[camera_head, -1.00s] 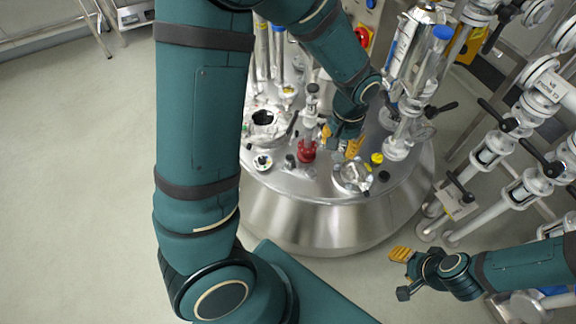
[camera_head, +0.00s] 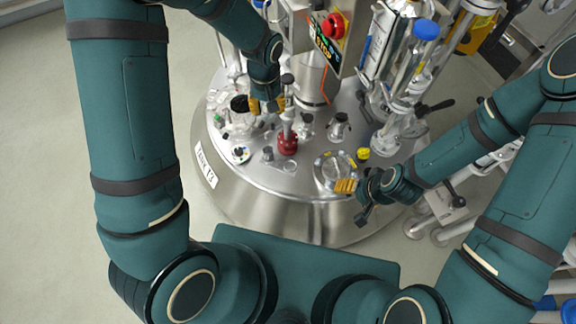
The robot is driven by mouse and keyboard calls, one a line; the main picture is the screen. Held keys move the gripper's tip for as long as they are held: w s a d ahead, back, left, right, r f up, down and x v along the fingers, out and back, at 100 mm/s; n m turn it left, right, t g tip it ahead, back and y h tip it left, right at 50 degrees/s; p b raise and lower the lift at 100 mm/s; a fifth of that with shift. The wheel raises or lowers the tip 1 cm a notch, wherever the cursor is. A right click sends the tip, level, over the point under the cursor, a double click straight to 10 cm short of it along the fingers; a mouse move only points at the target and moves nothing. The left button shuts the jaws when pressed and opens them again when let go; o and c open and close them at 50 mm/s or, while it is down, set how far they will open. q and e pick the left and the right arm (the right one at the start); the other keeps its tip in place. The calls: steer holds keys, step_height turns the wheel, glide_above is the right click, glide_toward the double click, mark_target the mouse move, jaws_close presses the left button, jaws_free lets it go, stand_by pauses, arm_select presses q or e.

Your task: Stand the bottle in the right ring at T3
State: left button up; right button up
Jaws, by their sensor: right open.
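A small clear flask with a dark cap (camera_head: 338,126) stands to the right. I cannot tell which of these is the bottle, and no ring can be made out surely. My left gripper (camera_head: 267,104) is over the far-left part of the top, its yellow fingertips apart, just left of the capped neck. My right gripper (camera_head: 347,186) is open at the near right, beside a round glass port (camera_head: 329,165).
A dark round opening (camera_head: 239,104) and small fittings are on the left of the top. A control box with a red button (camera_head: 335,25) and glass columns (camera_head: 414,60) rise behind. A yellow cap (camera_head: 363,153) is near the glass port. Floor at left is clear.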

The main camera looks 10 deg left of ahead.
arm_select(q)
steer(key=shift+w+d+f+n+b, duration=0.85)
steer(key=shift+w+f+n+b, duration=0.9)
steer(key=shift+f, duration=5.4)
steer(key=shift+w+d+f+n+b, duration=1.05)
steer(key=shift+f+n, duration=1.35)
steer(key=shift+f, duration=4.7)
steer(key=shift+w+d+f+n+b, duration=0.6)
steer(key=shift+w+f+n+b, duration=0.9)
steer(key=shift+f, duration=5.65)
steer(key=shift+s+n, duration=0.4)
steer(key=shift+n, duration=0.15)
steer(key=shift+f, duration=0.15)
steer(key=o, duration=0.9)
